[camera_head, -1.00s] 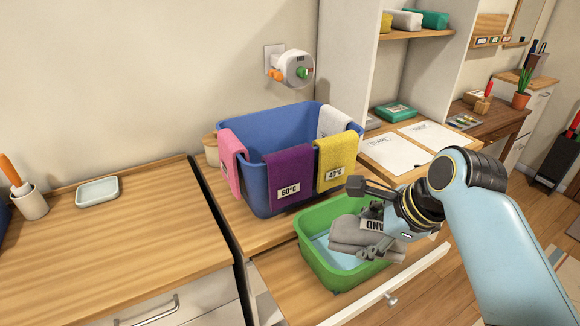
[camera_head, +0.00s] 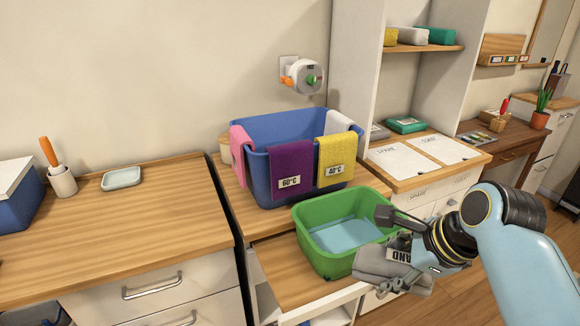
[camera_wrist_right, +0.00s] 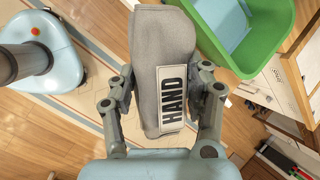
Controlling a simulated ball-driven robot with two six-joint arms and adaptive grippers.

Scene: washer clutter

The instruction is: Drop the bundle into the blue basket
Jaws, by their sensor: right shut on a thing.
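The bundle (camera_head: 378,266) is a rolled grey cloth with a white label reading HAND. My right gripper (camera_head: 398,270) is shut on it and holds it up at the front right of the green tub. The bundle also shows in the right wrist view (camera_wrist_right: 158,60), between the two fingers of my right gripper (camera_wrist_right: 163,95). The blue basket (camera_head: 260,181) stands behind the green tub, with pink, purple, yellow and white cloths over its rim. A tag reads 60°C on the purple cloth and 40°C on the yellow one. My left gripper is out of view.
A wall dial (camera_head: 304,78) is above the basket. Shelves stand at the right. The left counter (camera_head: 130,220) is mostly clear.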

